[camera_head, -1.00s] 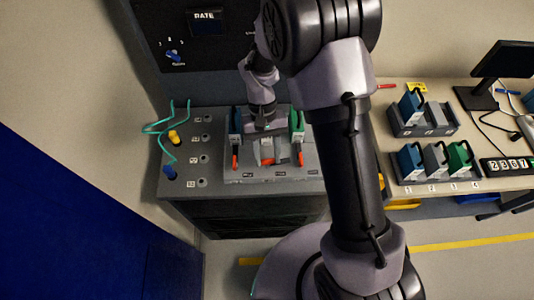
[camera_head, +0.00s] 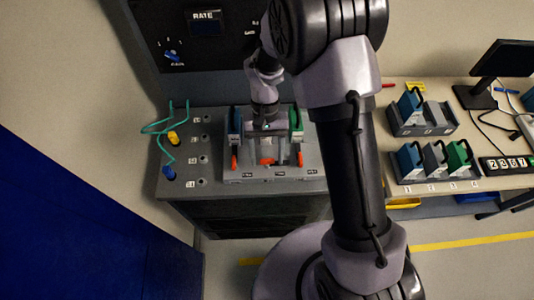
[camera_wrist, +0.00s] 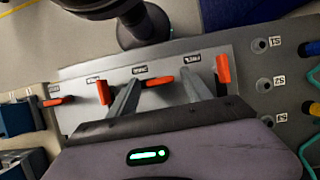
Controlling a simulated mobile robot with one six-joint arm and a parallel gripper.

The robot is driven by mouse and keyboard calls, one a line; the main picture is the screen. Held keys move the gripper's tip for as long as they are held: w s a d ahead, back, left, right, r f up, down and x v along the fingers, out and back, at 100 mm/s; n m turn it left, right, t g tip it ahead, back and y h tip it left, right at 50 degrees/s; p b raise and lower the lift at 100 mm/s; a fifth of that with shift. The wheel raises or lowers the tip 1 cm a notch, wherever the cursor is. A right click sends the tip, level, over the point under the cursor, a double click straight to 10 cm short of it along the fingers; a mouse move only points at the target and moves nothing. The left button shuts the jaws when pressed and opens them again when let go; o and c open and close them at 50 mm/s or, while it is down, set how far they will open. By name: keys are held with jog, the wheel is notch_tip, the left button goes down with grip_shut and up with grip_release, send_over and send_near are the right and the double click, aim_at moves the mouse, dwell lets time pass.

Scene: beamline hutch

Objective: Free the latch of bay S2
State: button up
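A grey bay rack (camera_head: 240,177) lies on the bench, with a blue module (camera_head: 235,122) in its left bay and a green module (camera_head: 296,122) right of the middle. An orange-red latch (camera_head: 267,161) lies crosswise at the middle bay; it also shows in the wrist view (camera_wrist: 158,80). Neighbouring latches (camera_head: 234,163) and (camera_head: 300,159) point lengthwise. My gripper (camera_head: 268,157) is over the middle bay, its fingers apart on either side of the crosswise latch; they also show in the wrist view (camera_wrist: 165,90). Nothing is visibly held. Bay labels are too small to read surely.
Left of the rack are sockets (camera_wrist: 264,86) marked S1, S2 and more, with yellow (camera_head: 173,137) and blue (camera_head: 169,173) plugs on green cables. A dark RATE panel (camera_head: 190,45) stands behind. The right table carries module holders (camera_head: 425,128) and a monitor (camera_head: 503,72).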

jog(key=p+v, duration=0.5)
jog(key=v, duration=1.2)
jog(key=shift+w+r, duration=0.15)
jog(key=s+d+r+m+t+y+b, duration=0.1)
jog(key=s+d+r+m+t+b, duration=0.1)
jog(key=s+d+r+t+b, duration=0.4)
jog(key=s+f+m+t+y+b, duration=0.1)
jog(key=s+f+t+b, duration=0.3)
jog(key=s, duration=0.9)
jog(key=m+b, duration=0.1)
jog(key=b, duration=0.2)
jog(key=shift+d+b, duration=0.3)
jog(key=shift+d, duration=0.05)
